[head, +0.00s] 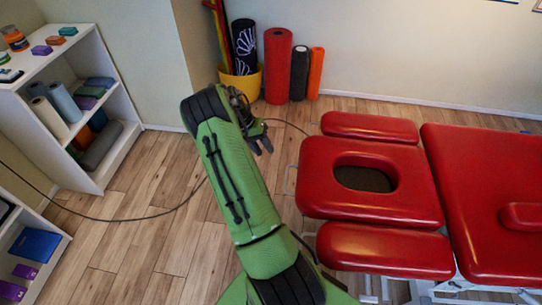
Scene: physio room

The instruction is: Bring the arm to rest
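My green arm (240,190) reaches up from the bottom middle of the head view, over the wooden floor. My gripper (262,139) is at its far end, partly hidden behind the arm's dark wrist. Its dark fingers point to the right and down, with a gap between them. I see nothing held between them. The gripper is in the air, left of the red treatment table and apart from it.
The red treatment table (490,180) with its face-hole headrest (420,185) fills the right. White shelves (125,95) stand at the left. Foam rolls (278,65) and a yellow bucket (243,84) stand at the back wall. A black cable (150,216) crosses the floor.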

